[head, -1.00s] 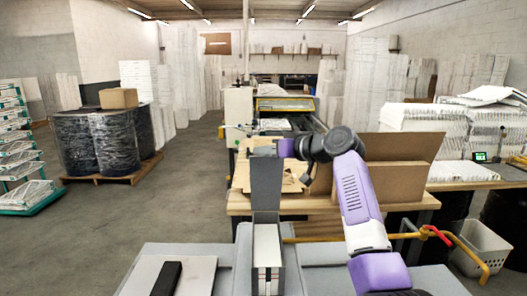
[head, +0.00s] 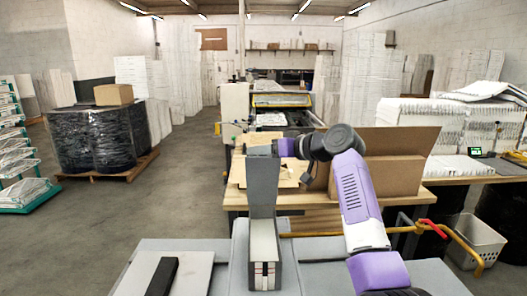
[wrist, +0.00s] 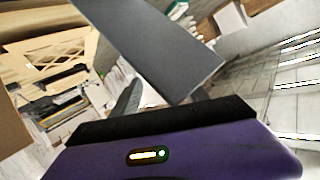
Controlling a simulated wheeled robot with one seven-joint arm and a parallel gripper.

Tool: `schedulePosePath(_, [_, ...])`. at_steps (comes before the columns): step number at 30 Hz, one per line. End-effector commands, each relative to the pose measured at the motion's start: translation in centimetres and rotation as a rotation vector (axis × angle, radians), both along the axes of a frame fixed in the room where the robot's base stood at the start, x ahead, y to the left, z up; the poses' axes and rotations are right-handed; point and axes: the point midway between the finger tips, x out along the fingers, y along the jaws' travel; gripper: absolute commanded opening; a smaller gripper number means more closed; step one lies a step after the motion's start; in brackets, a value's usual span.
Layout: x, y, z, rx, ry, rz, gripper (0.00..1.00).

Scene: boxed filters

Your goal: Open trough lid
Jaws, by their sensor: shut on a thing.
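The trough (head: 277,272) is a narrow grey box on the grey surface at the bottom centre of the head view. Its top is open, and pale contents (head: 263,243) show inside. The lid (head: 263,190) is a flat grey panel that stands upright at the trough's far end. My gripper (head: 262,152) is at the lid's upper edge, shut on it. In the wrist view the lid (wrist: 155,45) runs out from between the fingers (wrist: 165,95). The exact finger contact is partly hidden.
A black bar on a white panel (head: 195,275) lies left of the trough. A yellow pipe with a red-handled valve (head: 433,229) runs at the right. A wooden table (head: 300,222) with a cardboard box (head: 392,178) stands behind. Open floor lies at the left.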

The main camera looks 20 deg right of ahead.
Motion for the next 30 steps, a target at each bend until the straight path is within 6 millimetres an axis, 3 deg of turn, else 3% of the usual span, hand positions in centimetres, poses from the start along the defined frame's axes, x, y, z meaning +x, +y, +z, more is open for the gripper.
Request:
schedulePosePath(4, [-1.9,-1.9,0.3,-0.001,-0.003,-0.012,0.44])
schedulePosePath(12, [-5.1,-3.6,1.8,0.001,-0.006,-0.011,0.44])
schedulePosePath(23, [-5.8,-3.9,2.4,0.002,-0.008,-0.01,0.44])
schedulePosePath(24, [-5.8,-3.9,2.4,0.002,-0.008,-0.01,0.42])
schedulePosePath(30, [-5.3,-4.8,3.1,0.018,-0.058,-0.074,0.03])
